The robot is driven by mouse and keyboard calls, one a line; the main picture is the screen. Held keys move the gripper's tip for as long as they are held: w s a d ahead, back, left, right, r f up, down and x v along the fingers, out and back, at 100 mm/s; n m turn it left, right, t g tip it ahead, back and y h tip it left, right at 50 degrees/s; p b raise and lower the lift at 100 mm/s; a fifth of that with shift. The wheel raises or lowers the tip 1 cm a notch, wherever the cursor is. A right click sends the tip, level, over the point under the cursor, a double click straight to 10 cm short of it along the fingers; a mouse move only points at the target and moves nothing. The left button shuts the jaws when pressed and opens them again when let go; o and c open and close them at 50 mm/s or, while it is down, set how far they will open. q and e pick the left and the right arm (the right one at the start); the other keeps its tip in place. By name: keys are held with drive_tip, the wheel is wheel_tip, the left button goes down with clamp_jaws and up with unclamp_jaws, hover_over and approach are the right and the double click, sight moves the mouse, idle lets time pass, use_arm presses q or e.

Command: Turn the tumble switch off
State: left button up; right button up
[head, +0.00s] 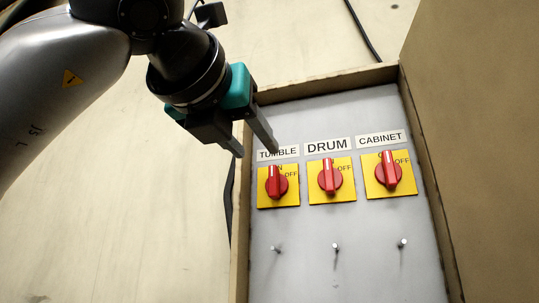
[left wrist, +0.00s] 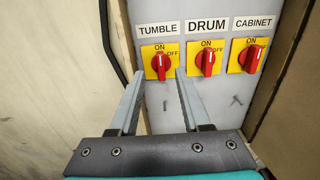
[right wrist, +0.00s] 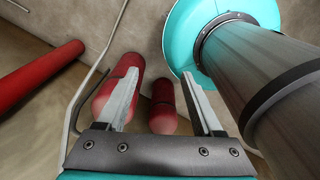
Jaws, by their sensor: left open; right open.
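The tumble switch is a red rotary knob (head: 276,184) on a yellow plate, at the left of a row of switches under the TUMBLE label (head: 277,153). Its handle points up toward ON; OFF is printed to its upper right. It also shows in the left wrist view (left wrist: 160,66), ahead of and between the fingertips. My left gripper (head: 257,152) is open and empty, in front of the panel near the TUMBLE label, apart from the knob. My right gripper (right wrist: 166,75) is open and empty, away from the panel.
The DRUM knob (head: 329,178) and CABINET knob (head: 389,171) sit to the right, both upright. Metal pegs (head: 336,247) stick out below. A raised wooden frame (head: 330,82) borders the grey panel. Red cylinders (right wrist: 118,85) and a bent rail (right wrist: 95,75) are near my right gripper.

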sight(272, 168)
use_arm(q)
drive_tip(key=p+x, duration=0.2)
drive_tip(key=x, duration=0.4)
drive_tip(key=shift+w+r, duration=0.1)
drive_tip(key=shift+w, duration=0.15)
drive_tip(key=shift+w+d+p, duration=0.25)
drive_tip(key=shift+w+p, duration=0.05)
drive_tip(key=shift+w, duration=0.3)
use_arm(e)
drive_tip(key=w+r, duration=0.1)
drive_tip(key=r, duration=0.2)
drive_tip(key=shift+w+a, duration=0.1)
drive_tip(key=shift+w, duration=0.3)
use_arm(q)
drive_tip(key=shift+c, duration=0.3)
clamp_jaws()
use_arm(e)
drive_tip(key=shift+s, duration=0.2)
